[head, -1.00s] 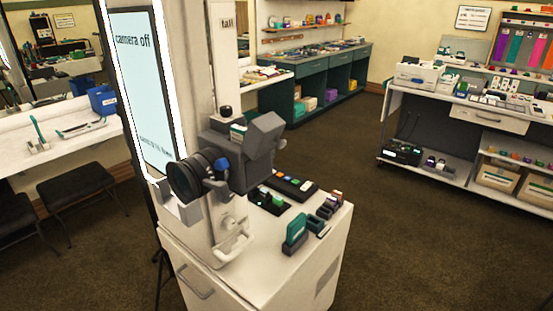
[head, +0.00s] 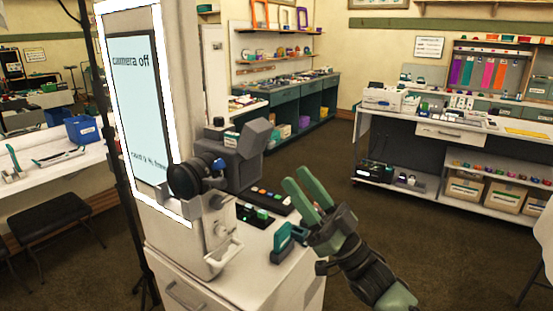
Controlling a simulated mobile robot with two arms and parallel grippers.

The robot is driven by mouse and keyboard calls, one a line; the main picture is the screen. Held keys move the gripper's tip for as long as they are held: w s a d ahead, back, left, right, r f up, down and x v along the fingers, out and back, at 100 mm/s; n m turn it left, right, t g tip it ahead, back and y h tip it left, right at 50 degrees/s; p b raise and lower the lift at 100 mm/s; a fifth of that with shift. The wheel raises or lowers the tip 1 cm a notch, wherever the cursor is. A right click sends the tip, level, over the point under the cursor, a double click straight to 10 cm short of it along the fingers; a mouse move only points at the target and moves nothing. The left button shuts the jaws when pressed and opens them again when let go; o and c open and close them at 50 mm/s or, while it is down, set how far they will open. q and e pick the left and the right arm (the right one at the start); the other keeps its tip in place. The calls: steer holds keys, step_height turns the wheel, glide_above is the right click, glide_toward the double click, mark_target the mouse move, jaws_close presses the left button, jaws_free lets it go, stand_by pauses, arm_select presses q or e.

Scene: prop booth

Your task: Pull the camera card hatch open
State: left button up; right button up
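The dark grey camera (head: 241,166) is mounted at the front of the white booth column, above a white cabinet. Its black lens (head: 184,181) points left. A tilted grey block sits on its upper right side. I cannot make out the card hatch or whether it is open. My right gripper (head: 296,177) has two green fingers spread apart with nothing between them. It is right of the camera, over the cabinet's right side, apart from the camera. My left gripper is not in view.
On the cabinet top (head: 240,278) are a teal block (head: 284,238) and a dark strip of coloured buttons (head: 268,196). A lit screen (head: 138,100) reads "camera off". A stool (head: 52,222) stands left. Open floor lies between the cabinet and the white shelf unit (head: 440,131).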

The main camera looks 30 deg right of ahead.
mark_target(273, 146)
steer(key=p+x, duration=0.2)
steer(key=x, duration=0.4)
steer(key=shift+w+r, duration=0.35)
steer(key=shift+w, duration=0.2)
steer(key=shift+c, duration=0.3)
jaws_close()
stand_by(0.6)
steer(key=shift+p, duration=0.3)
